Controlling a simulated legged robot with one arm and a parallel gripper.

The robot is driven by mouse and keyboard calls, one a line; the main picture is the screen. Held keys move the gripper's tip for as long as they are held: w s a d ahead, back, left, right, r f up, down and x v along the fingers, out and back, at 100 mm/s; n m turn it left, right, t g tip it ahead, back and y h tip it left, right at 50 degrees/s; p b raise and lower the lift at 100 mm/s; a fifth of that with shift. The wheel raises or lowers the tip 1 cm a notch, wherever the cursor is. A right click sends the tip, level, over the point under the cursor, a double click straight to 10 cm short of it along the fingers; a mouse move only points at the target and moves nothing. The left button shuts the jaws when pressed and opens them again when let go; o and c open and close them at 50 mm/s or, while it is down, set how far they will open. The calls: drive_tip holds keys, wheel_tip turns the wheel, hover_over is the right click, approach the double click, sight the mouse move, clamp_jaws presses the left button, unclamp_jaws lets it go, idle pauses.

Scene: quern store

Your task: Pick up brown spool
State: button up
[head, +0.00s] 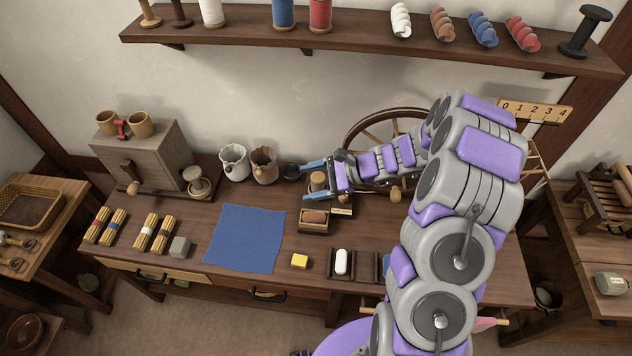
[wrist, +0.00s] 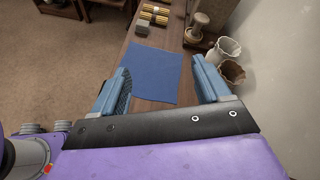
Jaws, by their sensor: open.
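A brown spool-shaped piece (head: 314,216) lies in a small wooden box (head: 312,229) on the bench in the head view. My gripper (head: 306,182) is behind and above this box, pointing left, with its blue fingers apart. In the wrist view the gap of my gripper (wrist: 161,72) shows only bench and blue cloth (wrist: 158,75). The brown piece is not visible there.
A pale tag (head: 341,210) is beside the box. A yellow block (head: 300,261) and a white piece (head: 342,261) in a tray are in front. The blue cloth (head: 245,238) lies flat at left.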

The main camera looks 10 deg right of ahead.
drive_tip(key=w+d+f+m+t+p, duration=0.1)
drive_tip(key=w+d+f+m+t, duration=0.2)
drive_tip(key=w+d+f+m, duration=0.35)
drive_tip(key=m+t+h, duration=0.3)
drive_tip(key=m, duration=0.1)
approach(318, 183)
drive_tip(key=w+f, duration=0.1)
drive_tip(key=w+a+f, duration=0.1)
drive_tip(key=w+f, duration=0.1)
drive_tip(key=w+a+f+b, duration=0.1)
drive_tip(key=w+f, duration=0.1)
drive_tip(key=shift+w+f, duration=0.15)
drive_tip(key=shift+f, duration=0.05)
drive_tip(key=shift+w+a+f, duration=0.1)
drive_tip(key=shift+w+a, duration=0.15)
drive_tip(key=shift+a, duration=0.35)
drive_tip(key=shift+d+b+x, duration=0.15)
drive_tip(key=shift+b+x, duration=0.2)
drive_tip(key=shift+x, duration=0.75)
drive_tip(key=shift+d+b+x, duration=0.15)
drive_tip(key=shift+b+x, duration=0.15)
drive_tip(key=shift+x, duration=0.8)
drive_tip(key=shift+w+a+f, duration=0.1)
drive_tip(key=shift+w, duration=0.15)
drive_tip(key=shift+a, duration=0.1)
